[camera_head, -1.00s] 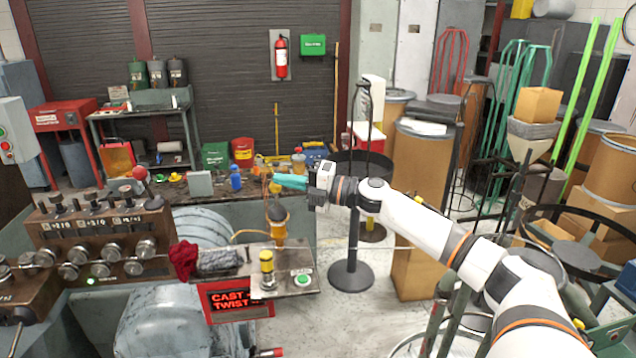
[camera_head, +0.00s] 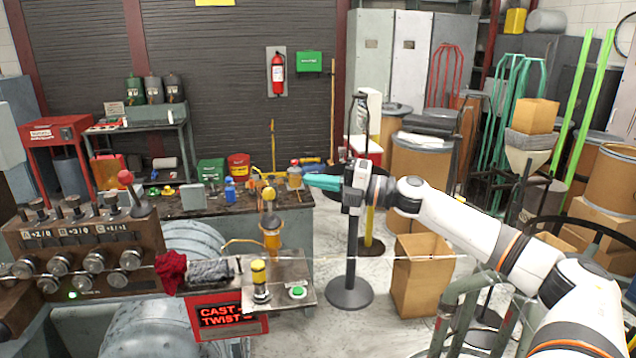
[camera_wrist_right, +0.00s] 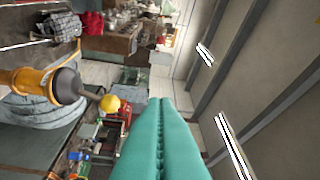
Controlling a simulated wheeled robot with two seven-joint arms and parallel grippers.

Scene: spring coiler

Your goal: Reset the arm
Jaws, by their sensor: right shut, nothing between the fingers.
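My right gripper (camera_head: 322,182) has teal fingers and is shut and empty. In the head view it points left, held in the air right of the workbench's far end. Its arm comes in from the right. In the right wrist view the two teal fingers (camera_wrist_right: 160,140) lie pressed together. A yellow ball on an orange and black post (camera_wrist_right: 50,85) stands left of them, apart from the fingertips. In the head view that orange post (camera_head: 271,235) stands on the machine, left of and below the gripper. My left gripper does not show.
The control box (camera_head: 85,245) with knobs and a red-ball lever (camera_head: 126,177) is at the left. A small panel (camera_head: 300,305) with a green button, red cloth (camera_head: 171,272) and a lit sign (camera_head: 222,316) is in front. A black stand (camera_head: 350,292) and cardboard box (camera_head: 422,275) are close by the arm.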

